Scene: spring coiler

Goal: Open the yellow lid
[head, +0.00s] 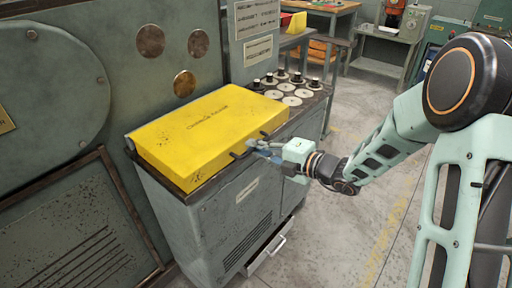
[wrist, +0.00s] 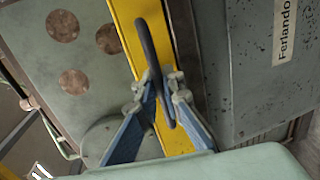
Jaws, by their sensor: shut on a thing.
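The yellow lid (head: 207,130) lies closed on top of the grey-green machine cabinet, with dark lettering on it. A dark handle sits on its front edge; the handle (wrist: 148,52) runs up and down the picture in the wrist view, against the yellow edge (wrist: 129,30). The exact contact is small and partly hidden by the fingers.
The cabinet (head: 215,215) stands under the lid, with an open drawer (head: 265,252) low at its front. Several spools and discs (head: 290,92) sit right of the lid. A large machine panel (head: 50,100) rises at left.

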